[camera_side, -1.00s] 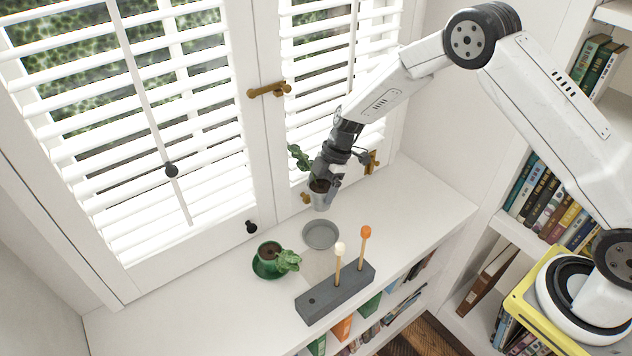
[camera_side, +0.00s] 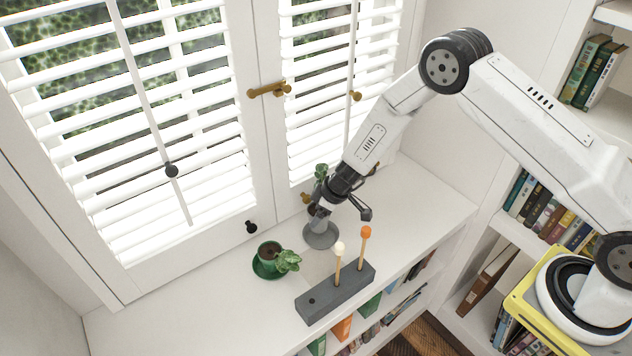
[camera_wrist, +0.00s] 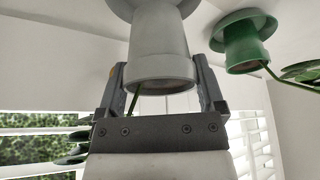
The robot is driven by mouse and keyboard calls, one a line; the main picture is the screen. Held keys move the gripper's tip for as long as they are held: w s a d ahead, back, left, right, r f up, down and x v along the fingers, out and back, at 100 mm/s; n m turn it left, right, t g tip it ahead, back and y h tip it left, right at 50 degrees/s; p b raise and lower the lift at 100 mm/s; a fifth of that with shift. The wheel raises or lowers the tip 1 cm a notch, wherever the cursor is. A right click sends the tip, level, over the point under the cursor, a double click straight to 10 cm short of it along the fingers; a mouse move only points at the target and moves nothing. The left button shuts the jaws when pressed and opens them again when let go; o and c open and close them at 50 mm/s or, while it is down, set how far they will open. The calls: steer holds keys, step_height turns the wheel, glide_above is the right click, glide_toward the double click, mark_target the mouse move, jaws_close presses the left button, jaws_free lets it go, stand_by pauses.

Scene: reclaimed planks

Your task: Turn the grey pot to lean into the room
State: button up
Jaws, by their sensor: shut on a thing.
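The grey pot (camera_wrist: 158,40) is between the two fingers of my gripper (camera_wrist: 160,70), which is shut on it near the rim. In the side view my gripper (camera_side: 319,208) hides most of the pot. The grey saucer (camera_side: 321,238) is under the pot; its edge also shows in the wrist view (camera_wrist: 150,6). The pot's base is at or very near the saucer; I cannot tell if it touches. The plant's green leaves (camera_side: 321,172) show behind my gripper, on the window side, and at lower left in the wrist view (camera_wrist: 75,146).
A green pot (camera_side: 268,250) with a leafy plant stands on a green saucer (camera_side: 262,268) to the left. A dark grey block (camera_side: 335,296) holding two sticks with round white and orange tops stands in front. Shuttered windows with brass handles (camera_side: 269,90) are behind.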

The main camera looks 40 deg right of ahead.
steer(key=shift+s+d+f+m, duration=0.2)
steer(key=shift+f+m, duration=0.1)
steer(key=shift+f, duration=0.3)
steer(key=shift+f, duration=1.25)
steer(key=o, duration=1.3)
steer(key=shift+r, duration=0.1)
steer(key=v, duration=0.7)
steer(key=shift+s+r, duration=0.15)
steer(key=shift+r, duration=0.1)
